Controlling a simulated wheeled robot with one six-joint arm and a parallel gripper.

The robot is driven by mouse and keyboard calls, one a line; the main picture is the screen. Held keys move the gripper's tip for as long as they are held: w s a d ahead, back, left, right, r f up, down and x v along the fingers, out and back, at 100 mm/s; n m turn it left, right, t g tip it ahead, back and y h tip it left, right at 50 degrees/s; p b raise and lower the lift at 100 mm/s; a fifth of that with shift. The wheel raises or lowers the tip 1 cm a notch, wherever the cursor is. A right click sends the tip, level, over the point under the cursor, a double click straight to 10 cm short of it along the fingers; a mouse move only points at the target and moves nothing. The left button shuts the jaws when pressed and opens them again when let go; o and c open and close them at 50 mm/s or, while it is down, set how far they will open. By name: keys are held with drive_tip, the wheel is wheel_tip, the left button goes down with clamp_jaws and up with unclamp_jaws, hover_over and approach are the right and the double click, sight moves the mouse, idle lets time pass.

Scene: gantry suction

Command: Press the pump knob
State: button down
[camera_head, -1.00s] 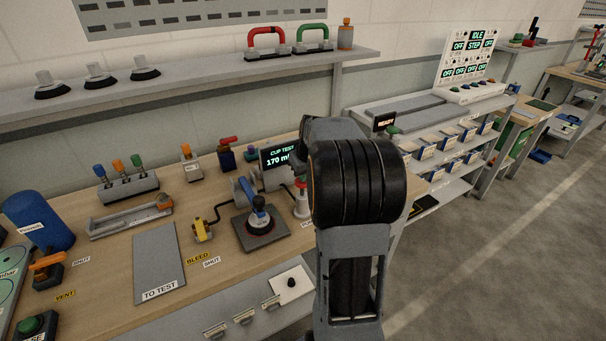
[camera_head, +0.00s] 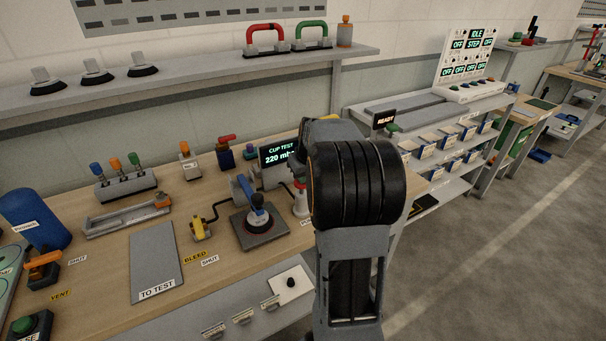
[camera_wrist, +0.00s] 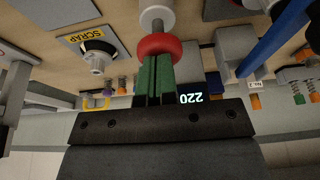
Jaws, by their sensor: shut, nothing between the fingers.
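The pump knob is a red round cap (camera_wrist: 158,46) on a pale grey cylinder (camera_wrist: 157,14) in the upside-down wrist view. Part of the red cap (camera_head: 299,184) also shows in the head view, beside my arm. My gripper (camera_wrist: 153,58) has green fingers, shut together and empty. Their tips overlap the knob in the wrist view; whether they touch it I cannot tell. In the head view my arm hides the gripper. The cup test display (camera_head: 279,156) reads 220; its number also shows in the wrist view (camera_wrist: 192,98).
A suction cup with a blue handle (camera_head: 257,212) stands on a dark plate (camera_head: 272,236) left of the pump. A yellow bleed valve (camera_head: 201,229) and the grey "to test" mat (camera_head: 156,258) lie further left. A shelf (camera_head: 200,72) runs above the bench.

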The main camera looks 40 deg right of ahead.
drive_tip(key=v, duration=1.2)
drive_tip(key=shift+w+r, duration=0.15)
drive_tip(key=shift+r, duration=0.05)
idle(1.0)
drive_tip(key=s+a+f, duration=0.3)
drive_tip(key=s+a, duration=0.1)
drive_tip(key=a, duration=0.3)
drive_tip(key=s+a+f+n, duration=0.1)
drive_tip(key=s+a+f, duration=0.2)
drive_tip(key=s+a, duration=0.2)
drive_tip(key=s+a+f, duration=0.3)
drive_tip(key=s+a, duration=0.1)
drive_tip(key=a, duration=0.7)
drive_tip(key=shift+s+f+n, duration=0.15)
drive_tip(key=shift+s+n, duration=0.15)
drive_tip(key=shift+s, duration=0.1)
